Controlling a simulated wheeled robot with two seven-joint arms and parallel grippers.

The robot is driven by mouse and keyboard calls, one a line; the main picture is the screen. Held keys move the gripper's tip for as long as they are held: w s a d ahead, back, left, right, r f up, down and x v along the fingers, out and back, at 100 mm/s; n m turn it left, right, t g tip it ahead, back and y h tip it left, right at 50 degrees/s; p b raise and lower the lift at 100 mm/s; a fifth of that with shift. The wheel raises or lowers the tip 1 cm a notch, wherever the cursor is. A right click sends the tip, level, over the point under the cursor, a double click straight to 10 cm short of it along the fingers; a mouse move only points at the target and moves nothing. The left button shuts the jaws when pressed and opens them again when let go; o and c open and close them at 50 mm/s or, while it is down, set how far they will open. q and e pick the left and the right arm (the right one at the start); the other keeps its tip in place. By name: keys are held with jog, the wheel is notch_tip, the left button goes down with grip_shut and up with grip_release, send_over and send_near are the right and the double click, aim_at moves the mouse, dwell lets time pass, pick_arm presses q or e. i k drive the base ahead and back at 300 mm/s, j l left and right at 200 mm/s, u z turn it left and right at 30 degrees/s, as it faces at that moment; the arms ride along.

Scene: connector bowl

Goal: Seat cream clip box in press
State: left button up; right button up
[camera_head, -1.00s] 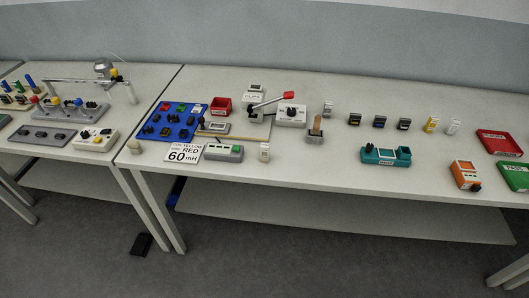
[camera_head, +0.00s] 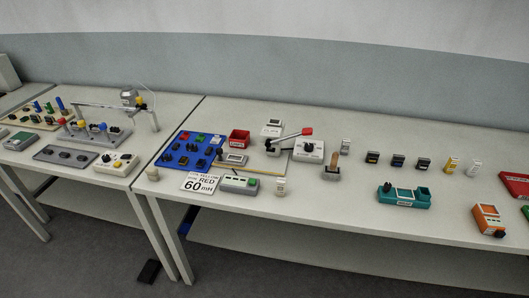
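The press (camera_head: 273,147), a pale unit with a red-tipped lever (camera_head: 306,132), stands on a light base plate toward the back of the right-hand table. A small cream upright box (camera_head: 281,186) stands alone near the front edge, in front of the press. A similar whitish one (camera_head: 474,168) stands at the right end of the back row, beside a yellow one (camera_head: 451,165). I cannot tell for sure which is the cream clip box. Neither of my grippers is in view.
A teal fixture (camera_head: 403,196) and an orange meter (camera_head: 488,220) stand right.

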aim_at(259, 160)
jog(key=i+j, duration=0.15)
jog(key=i, duration=0.25)
jog(key=i+j, duration=0.1)
jog(key=i, duration=0.35)
jog(key=j+u, duration=0.05)
